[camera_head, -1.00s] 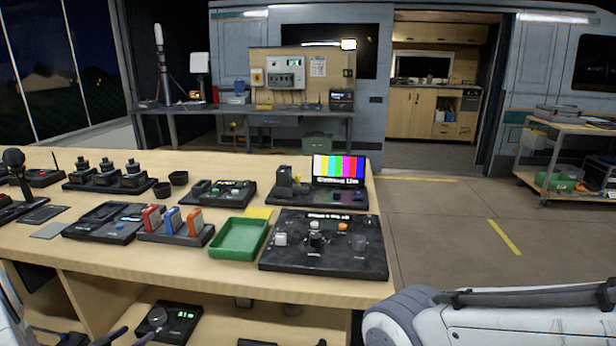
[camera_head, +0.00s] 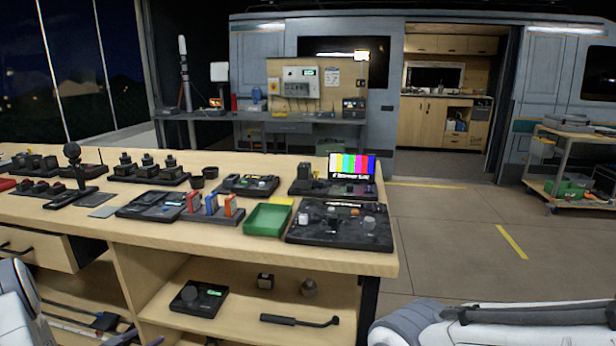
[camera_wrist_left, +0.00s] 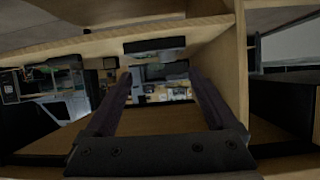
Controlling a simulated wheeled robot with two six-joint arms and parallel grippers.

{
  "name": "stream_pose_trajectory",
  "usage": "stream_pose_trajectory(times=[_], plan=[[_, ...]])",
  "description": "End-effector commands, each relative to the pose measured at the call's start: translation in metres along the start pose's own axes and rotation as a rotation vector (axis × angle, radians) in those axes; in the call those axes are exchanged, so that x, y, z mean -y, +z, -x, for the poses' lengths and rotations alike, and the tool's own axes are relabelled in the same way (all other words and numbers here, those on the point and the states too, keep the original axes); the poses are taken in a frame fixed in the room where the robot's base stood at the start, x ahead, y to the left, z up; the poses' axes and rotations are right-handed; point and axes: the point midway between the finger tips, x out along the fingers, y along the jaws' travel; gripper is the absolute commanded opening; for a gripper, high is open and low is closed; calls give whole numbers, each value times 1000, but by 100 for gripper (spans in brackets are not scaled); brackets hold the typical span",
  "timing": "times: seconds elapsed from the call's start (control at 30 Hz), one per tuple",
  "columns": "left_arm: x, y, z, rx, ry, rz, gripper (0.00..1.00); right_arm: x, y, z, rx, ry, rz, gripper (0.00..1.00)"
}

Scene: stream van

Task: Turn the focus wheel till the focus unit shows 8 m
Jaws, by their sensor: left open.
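The focus unit (camera_head: 199,299) is a flat black box on the lower shelf under the bench, in the head view. Its round dark focus wheel (camera_head: 189,293) is on the left of its top. A small green display (camera_head: 213,293) is to the right of the wheel; its digits are too small to read. My left gripper (camera_head: 138,339) shows only as purple fingertips at the bottom edge, in front of the shelf and apart from the unit. In the left wrist view its fingers (camera_wrist_left: 160,95) are spread with nothing held. My right gripper is out of view.
The shelf (camera_head: 250,322) also holds a black handled tool (camera_head: 300,321), a small dark box (camera_head: 265,281) and a grey-brown object (camera_head: 309,287). The bench top (camera_head: 300,258) overhangs it. A drawer (camera_head: 35,246) is at left.

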Motion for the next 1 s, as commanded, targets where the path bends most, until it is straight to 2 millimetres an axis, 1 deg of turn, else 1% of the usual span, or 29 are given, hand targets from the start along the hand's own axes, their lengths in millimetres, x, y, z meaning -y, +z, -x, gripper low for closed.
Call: stream_pose_trajectory(times=[0.03,0.17,0.27,0.37,0.47,0.57,0.67,0.7,0.77,0.8,0.87,0.9,0.97,1.0], plan=[[-7,-7,-6,15,6,-14,91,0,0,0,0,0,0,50],[-20,-23,-19,60,7,-45,91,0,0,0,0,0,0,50],[-31,-38,-28,102,3,-73,91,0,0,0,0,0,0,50],[-48,-56,-37,153,-2,-106,91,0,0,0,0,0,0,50],[-70,-77,-44,211,-9,-140,91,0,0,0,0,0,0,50],[-101,-102,-48,276,-16,-177,91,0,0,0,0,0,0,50],[-151,-131,-44,356,-17,-220,91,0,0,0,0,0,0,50],[-176,-142,-38,394,-15,-234,91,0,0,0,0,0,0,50],[-216,-155,-22,453,-7,-253,91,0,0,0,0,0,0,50],[-243,-161,-9,493,3,-264,91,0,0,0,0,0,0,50],[-282,-166,15,553,24,-276,91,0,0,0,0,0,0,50],[-306,-167,34,592,42,-285,91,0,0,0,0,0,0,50],[-340,-165,64,651,71,-294,91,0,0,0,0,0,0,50],[-361,-162,86,689,95,-299,91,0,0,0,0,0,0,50]])
